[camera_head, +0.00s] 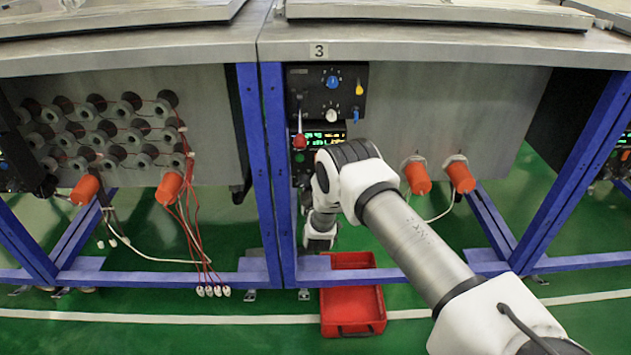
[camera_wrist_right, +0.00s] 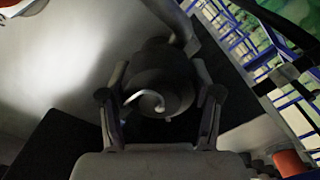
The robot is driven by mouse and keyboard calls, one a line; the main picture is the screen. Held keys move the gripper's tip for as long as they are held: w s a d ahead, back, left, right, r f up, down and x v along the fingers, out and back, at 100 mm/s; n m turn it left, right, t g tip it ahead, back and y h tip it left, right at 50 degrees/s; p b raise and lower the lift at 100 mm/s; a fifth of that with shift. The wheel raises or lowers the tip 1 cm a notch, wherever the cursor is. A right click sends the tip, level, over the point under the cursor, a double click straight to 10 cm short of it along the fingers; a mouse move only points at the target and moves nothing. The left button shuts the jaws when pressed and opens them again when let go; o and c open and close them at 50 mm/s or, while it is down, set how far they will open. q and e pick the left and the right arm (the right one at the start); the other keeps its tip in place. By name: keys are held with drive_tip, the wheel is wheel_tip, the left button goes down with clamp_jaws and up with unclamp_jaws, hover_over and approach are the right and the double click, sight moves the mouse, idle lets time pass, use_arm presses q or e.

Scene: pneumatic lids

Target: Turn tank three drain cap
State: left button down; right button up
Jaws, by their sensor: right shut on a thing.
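Tank three (camera_head: 450,105) is the grey metal tank under the plate marked 3 (camera_head: 319,50) in the head view. My right arm reaches in from the lower right and bends down beside its control panel. My right gripper (camera_wrist_right: 160,96) shows in the right wrist view, with one finger on each side of a dark round cap (camera_wrist_right: 158,74), shut on it. A pale curved thing (camera_wrist_right: 146,98) lies across the cap's face. The cap and the fingertips are hidden in the head view. How far the cap is turned cannot be told. My left gripper is not in view.
Blue frame posts (camera_head: 275,165) stand left of my arm. A control panel (camera_head: 325,90) with knobs is above it. Orange caps (camera_head: 417,177) hang to its right. A red crate (camera_head: 352,308) is on the green floor below. The neighbouring tank carries red cables (camera_head: 183,205).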

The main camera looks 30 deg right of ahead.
drive_tip(key=shift+n, duration=0.7)
drive_tip(key=o, duration=1.1)
drive_tip(key=shift+o, duration=0.2)
drive_tip(key=v, duration=1.2)
